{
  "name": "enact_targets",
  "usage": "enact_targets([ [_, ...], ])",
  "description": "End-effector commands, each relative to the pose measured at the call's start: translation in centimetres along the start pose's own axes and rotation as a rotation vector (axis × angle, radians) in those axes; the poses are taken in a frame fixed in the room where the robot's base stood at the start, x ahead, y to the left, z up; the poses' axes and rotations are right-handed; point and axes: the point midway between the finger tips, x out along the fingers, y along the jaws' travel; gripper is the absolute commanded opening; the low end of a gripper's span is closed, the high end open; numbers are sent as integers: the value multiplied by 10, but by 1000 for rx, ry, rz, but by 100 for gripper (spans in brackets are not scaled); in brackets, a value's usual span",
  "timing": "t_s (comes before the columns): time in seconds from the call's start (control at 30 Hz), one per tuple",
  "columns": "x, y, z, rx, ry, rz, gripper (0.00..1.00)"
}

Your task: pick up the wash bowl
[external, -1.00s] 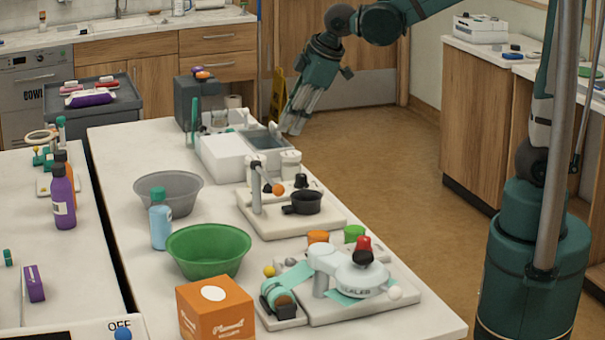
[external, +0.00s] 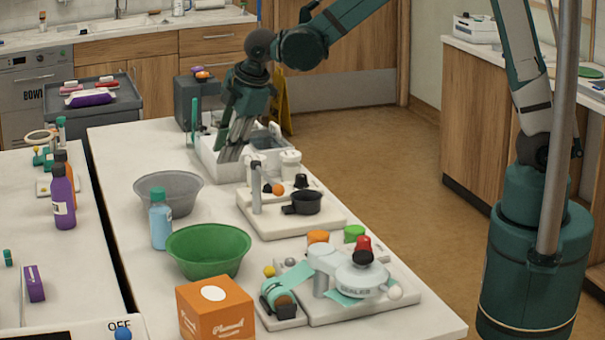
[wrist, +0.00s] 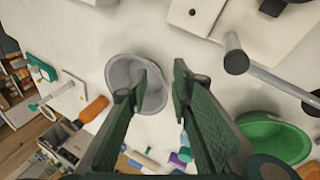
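Two bowls stand on the white table: a grey bowl (external: 172,184) and, nearer the camera, a green bowl (external: 208,258). Which one is the wash bowl is not marked. My gripper (external: 232,156) is above the table, behind and right of the grey bowl in the external view. In the wrist view my gripper (wrist: 161,80) has its fingers apart with nothing held. The grey bowl (wrist: 121,74) lies below and mostly left of the finger gap, partly covered by the left finger. The green bowl (wrist: 280,138) is at lower right, outside the fingers.
A light blue bottle (external: 160,222) stands between the bowls on their left. A board with a post and black pot (external: 305,203) is right of them. A white bin unit (external: 217,168) is by my gripper. An orange box (external: 214,311) stands in front.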

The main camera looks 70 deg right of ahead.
Motion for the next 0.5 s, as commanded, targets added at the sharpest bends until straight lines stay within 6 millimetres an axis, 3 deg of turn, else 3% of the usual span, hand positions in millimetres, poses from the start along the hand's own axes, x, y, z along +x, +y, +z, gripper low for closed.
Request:
enact_targets([
  [0.5, 72, -2, -61, -210, -33, -22, 23],
])
